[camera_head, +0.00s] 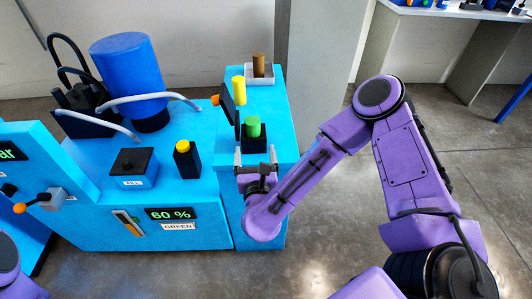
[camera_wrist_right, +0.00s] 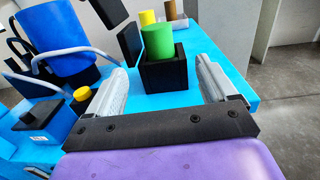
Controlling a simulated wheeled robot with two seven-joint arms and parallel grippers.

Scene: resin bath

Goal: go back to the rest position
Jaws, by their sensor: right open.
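My right gripper (camera_head: 256,160) is open, at the near part of the narrow blue stand (camera_head: 262,213). In the wrist view its two grey fingers (camera_wrist_right: 162,78) are spread apart with nothing held between them. Just beyond them a green cylinder (camera_head: 253,127) stands upright in a black block (camera_head: 255,144); both also show in the wrist view, the green cylinder (camera_wrist_right: 158,42) above the block (camera_wrist_right: 164,74). I cannot tell how far the fingertips are from the block. Only a purple part of my left arm shows at the left edge; its gripper is out of view.
A yellow cylinder (camera_head: 238,91) stands behind a tilted black panel (camera_head: 229,103). A brown cylinder (camera_head: 259,65) stands in a white tray (camera_head: 260,80) at the back. Left is a blue machine (camera_head: 190,235) with a blue drum (camera_head: 128,70), hoses and a "60 %" display (camera_head: 171,214). Floor at right is clear.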

